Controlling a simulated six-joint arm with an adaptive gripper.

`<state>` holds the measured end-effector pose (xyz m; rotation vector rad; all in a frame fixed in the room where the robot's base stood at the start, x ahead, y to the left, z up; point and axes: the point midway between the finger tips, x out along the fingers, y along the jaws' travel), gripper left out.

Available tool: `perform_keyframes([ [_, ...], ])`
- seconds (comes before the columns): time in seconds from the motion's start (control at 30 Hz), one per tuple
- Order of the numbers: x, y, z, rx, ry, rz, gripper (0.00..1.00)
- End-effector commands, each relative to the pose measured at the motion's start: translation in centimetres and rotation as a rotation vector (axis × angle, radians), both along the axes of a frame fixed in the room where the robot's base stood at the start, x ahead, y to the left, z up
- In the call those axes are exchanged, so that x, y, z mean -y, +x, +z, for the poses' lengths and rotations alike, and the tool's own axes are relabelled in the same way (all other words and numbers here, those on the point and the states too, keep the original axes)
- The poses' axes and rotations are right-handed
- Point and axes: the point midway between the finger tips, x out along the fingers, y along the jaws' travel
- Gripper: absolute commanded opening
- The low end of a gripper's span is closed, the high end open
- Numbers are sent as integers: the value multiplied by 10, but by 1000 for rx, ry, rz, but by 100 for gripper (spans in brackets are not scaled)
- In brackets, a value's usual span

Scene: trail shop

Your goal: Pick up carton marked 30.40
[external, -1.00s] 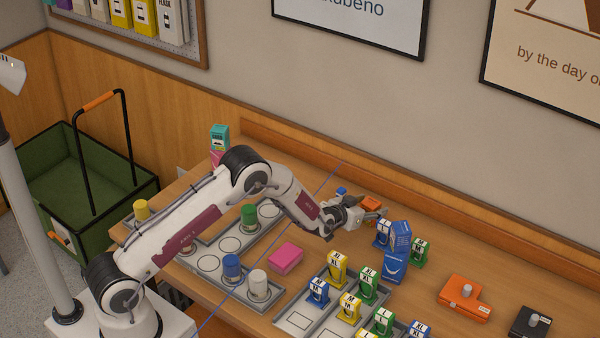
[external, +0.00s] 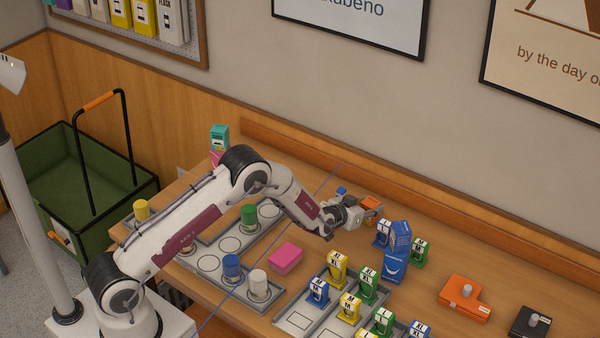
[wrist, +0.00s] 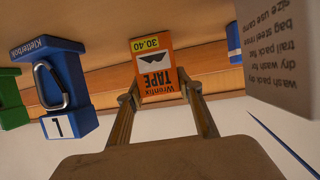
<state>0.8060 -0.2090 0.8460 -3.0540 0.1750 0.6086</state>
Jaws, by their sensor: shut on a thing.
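The orange carton marked 30.40 (wrist: 152,66) shows in the wrist view, with an orange and white front, a yellow price label and upside-down "TAPE" lettering. My gripper (wrist: 160,95) is shut on it, one finger against each side. In the external view the orange carton (external: 371,203) is at the end of my gripper (external: 364,213), near the back of the table. The fingers cover part of it there, and I cannot tell whether it touches the tabletop.
Blue boxes (external: 396,265) stand just right of my gripper.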

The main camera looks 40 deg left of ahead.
Motion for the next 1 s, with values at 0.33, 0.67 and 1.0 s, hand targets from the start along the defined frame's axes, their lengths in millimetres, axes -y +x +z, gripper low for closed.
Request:
perform_keyframes([
  [0.33,0,1,28,4,-1,0,11],
  [0.67,0,1,72,4,-1,0,11],
  [1.0,0,1,98,2,-1,0,11],
])
